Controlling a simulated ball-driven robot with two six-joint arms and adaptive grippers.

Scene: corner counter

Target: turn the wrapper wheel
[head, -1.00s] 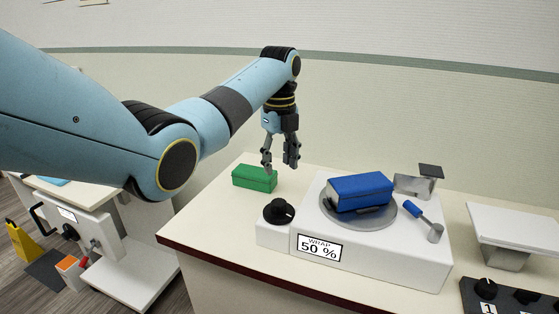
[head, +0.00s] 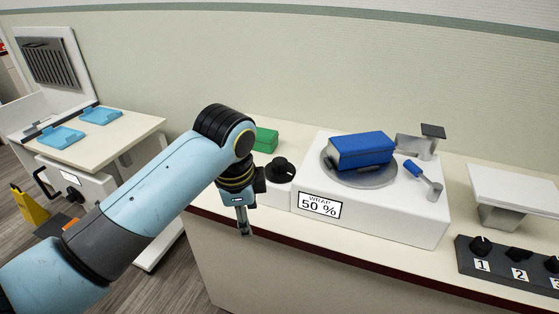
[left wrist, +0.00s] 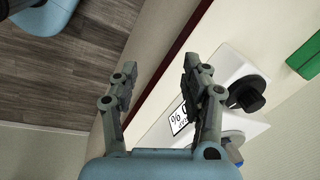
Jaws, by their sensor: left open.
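The white wrapper (head: 405,222) stands on the counter with a "WRAP 50 %" label (head: 320,206). A black round knob (head: 280,170) sits on its low left part and also shows in the left wrist view (left wrist: 249,93). A blue box (head: 362,150) lies on the round grey turntable (head: 385,178). A small crank with a blue grip (head: 413,168) is on the right side. My left gripper (head: 243,230) is open and empty, pointing down at the counter's front edge, left of and in front of the knob, apart from it. It also shows in the left wrist view (left wrist: 160,66).
A green box (head: 266,140) lies behind the knob. A grey bracket (head: 430,143) stands at the wrapper's back right. A panel with numbered knobs (head: 510,265) is at the right. Blue trays (head: 62,137) lie on a separate left table (head: 125,130).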

